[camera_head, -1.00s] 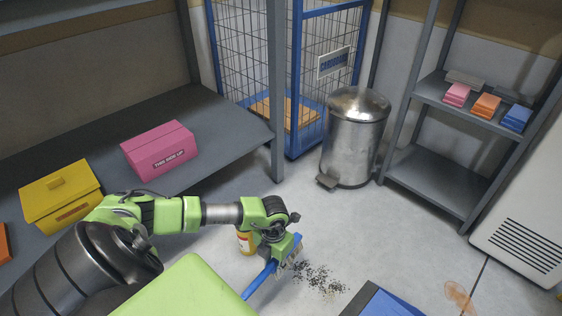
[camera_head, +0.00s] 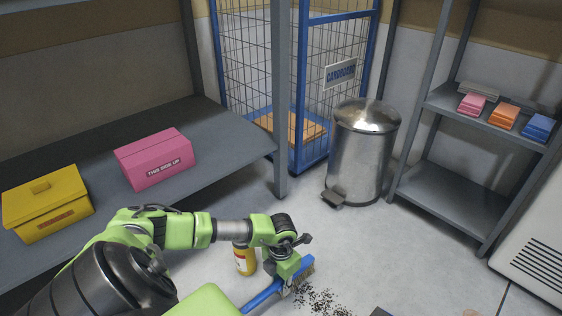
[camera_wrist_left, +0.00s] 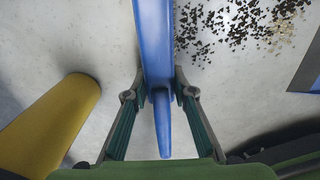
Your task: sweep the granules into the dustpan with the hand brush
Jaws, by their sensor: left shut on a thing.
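The hand brush (camera_head: 262,297) has a blue handle and a blue-backed head with pale bristles. My left gripper (camera_head: 287,275) is shut on its handle, low over the floor. The handle also shows between the fingers in the left wrist view (camera_wrist_left: 154,45). The dark granules (camera_head: 323,302) lie scattered on the floor, just right of the brush head; they are at the top right in the wrist view (camera_wrist_left: 235,22). A dark, blue-edged piece, apparently the dustpan (camera_wrist_left: 309,70), is cut off at the wrist view's right edge. My right gripper is out of view.
A yellow bottle (camera_head: 244,260) stands on the floor close left of my gripper. A steel pedal bin (camera_head: 358,155), a blue wire cage (camera_head: 297,95) and a grey shelf rack (camera_head: 440,195) stand behind. A grey bench (camera_head: 215,130) holds pink and yellow boxes.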

